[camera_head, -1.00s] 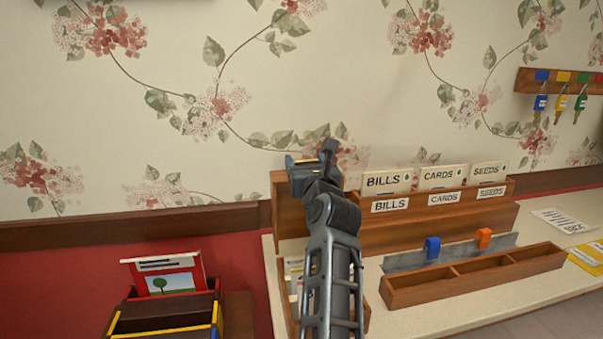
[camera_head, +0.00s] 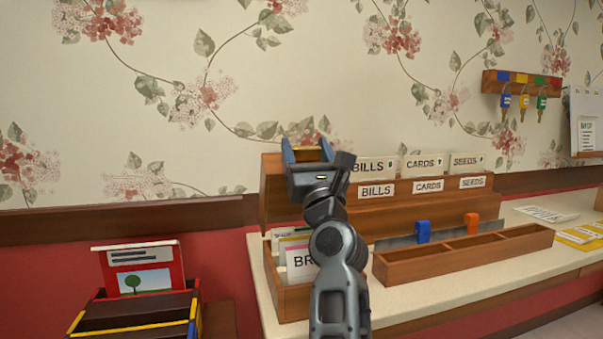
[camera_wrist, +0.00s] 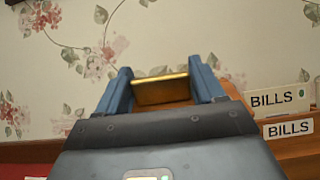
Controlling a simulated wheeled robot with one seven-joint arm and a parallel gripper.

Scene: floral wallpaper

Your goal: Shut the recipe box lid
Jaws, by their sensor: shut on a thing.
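The recipe box is a wooden box on the counter. Its lid (camera_head: 274,190) stands open and upright at the back, and its body (camera_head: 292,302) holds upright cards, one with a label starting "BR". My gripper (camera_head: 307,152) is at the top edge of the lid. In the wrist view a brass-coloured tab (camera_wrist: 161,91) sits between the two blue fingers, and the gripper is shut on it. My arm hides the right part of the lid and box.
A wooden sorter (camera_head: 425,205) marked BILLS, CARDS and SEEDS stands close to the right. In front of it is a low divided tray (camera_head: 465,254). A book bin (camera_head: 135,312) is at lower left. Keys hang from a rack (camera_head: 525,84) on the wall.

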